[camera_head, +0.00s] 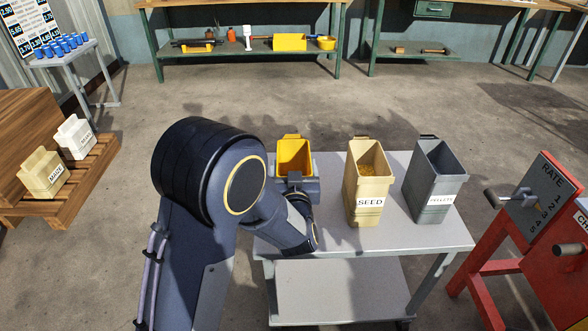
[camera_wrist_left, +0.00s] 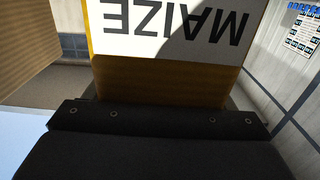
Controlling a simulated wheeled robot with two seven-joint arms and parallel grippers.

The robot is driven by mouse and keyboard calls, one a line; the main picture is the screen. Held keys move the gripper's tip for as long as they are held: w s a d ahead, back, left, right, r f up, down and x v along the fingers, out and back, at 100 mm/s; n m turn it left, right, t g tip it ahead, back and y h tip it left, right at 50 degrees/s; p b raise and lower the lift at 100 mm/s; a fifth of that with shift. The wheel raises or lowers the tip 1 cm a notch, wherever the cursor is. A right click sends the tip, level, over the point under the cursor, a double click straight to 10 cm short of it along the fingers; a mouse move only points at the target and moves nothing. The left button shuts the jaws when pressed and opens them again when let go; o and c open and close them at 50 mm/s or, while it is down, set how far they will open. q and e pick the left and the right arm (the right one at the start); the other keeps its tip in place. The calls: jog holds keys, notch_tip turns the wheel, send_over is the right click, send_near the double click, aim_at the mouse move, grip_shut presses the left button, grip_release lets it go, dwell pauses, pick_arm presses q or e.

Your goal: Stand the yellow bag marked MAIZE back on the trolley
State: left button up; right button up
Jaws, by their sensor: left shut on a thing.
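The yellow bag marked MAIZE (camera_head: 294,155) is upright and open-topped at the trolley's back left corner. Its label shows upside down in the left wrist view (camera_wrist_left: 170,75). My left gripper (camera_head: 297,186) is shut on the bag from the near side; it also shows as a dark bar in the left wrist view (camera_wrist_left: 160,117). The gripper and arm hide the bag's lower part, so I cannot tell whether it touches the top. The grey trolley (camera_head: 400,238) has a flat top and a lower shelf. My right gripper is not in view.
A tan SEED bag (camera_head: 368,188) and a grey bag (camera_head: 433,180) stand on the trolley to the right. A red stand with a RATE panel (camera_head: 545,190) is close by on the right. Two pale bags (camera_head: 42,174) (camera_head: 76,137) stand on a wooden pallet at left.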

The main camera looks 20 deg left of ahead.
pick_arm(q)
jog(key=shift+f, duration=0.15)
jog(key=o, duration=2)
jog(key=shift+o, duration=0.2)
jog(key=v, duration=1.2)
jog(key=s+a+g+h, duration=0.2)
jog(key=s+g+h, duration=0.1)
jog(key=s, duration=0.4)
jog(key=s+a+m+g+h, duration=0.1)
jog(key=s+a+g+h, duration=0.2)
jog(key=s+g, duration=0.2)
jog(key=s+a+r+g+h, duration=0.1)
jog(key=s+a+g+h, duration=0.1)
jog(key=s, duration=0.8)
jog(key=shift+s+a+m+g+h, duration=0.35)
jog(key=shift+a+g, duration=0.25)
jog(key=shift+g, duration=0.3)
